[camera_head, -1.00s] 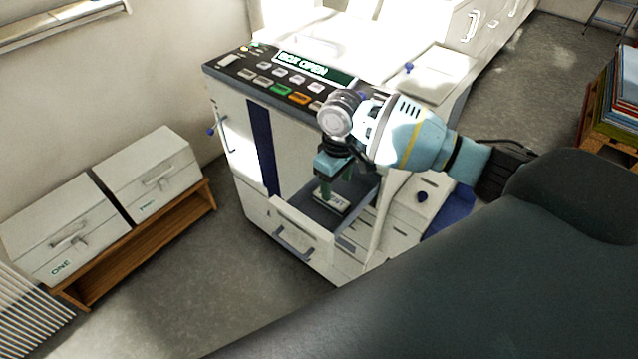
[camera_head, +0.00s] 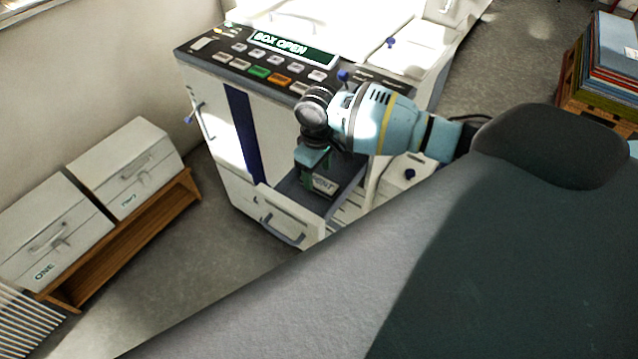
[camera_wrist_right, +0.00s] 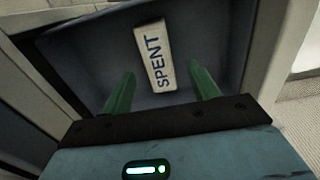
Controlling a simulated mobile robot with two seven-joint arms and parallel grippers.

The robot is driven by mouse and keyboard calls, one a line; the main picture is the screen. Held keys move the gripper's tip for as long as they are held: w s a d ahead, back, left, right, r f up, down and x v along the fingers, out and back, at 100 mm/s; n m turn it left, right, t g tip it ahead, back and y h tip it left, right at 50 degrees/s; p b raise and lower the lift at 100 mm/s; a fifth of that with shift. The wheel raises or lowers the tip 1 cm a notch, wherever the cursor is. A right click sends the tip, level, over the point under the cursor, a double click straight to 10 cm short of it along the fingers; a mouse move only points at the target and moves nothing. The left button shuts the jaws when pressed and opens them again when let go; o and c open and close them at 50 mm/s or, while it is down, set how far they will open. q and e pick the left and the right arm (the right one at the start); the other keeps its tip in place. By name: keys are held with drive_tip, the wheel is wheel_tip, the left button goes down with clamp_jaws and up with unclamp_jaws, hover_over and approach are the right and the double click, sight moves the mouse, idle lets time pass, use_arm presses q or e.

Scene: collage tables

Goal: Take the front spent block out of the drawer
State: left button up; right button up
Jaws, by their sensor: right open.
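The open drawer (camera_head: 262,204) juts from the lower front of the white cabinet. A white block (camera_head: 325,186) with a dark label lies in its dark tray. In the right wrist view the block (camera_wrist_right: 154,57) reads SPENT and lies at a slight tilt. My right gripper (camera_head: 316,172) is over the drawer, pointing down. Its green fingers (camera_wrist_right: 162,78) are open, apart on either side of the block's lower end in the picture, with nothing between them held. I cannot tell the height gap. Only one block shows; part of the tray is hidden by the gripper. My left gripper is out of view.
The cabinet's button panel (camera_head: 262,65) reads BOX OPEN and stands above the drawer. Drawer walls are close around the fingers. White boxes (camera_head: 125,165) stand on a low wooden bench at left. The floor (camera_head: 190,240) before the drawer is clear.

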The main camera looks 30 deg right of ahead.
sight(317, 180)
wheel_tip(317, 180, down, 3)
drive_tip(key=shift+w+f, duration=0.1)
drive_tip(key=shift+f, duration=0.05)
drive_tip(key=c, duration=1.1)
drive_tip(key=shift+o, duration=0.2)
wheel_tip(317, 180, up, 10)
drive_tip(key=shift+p, duration=0.35)
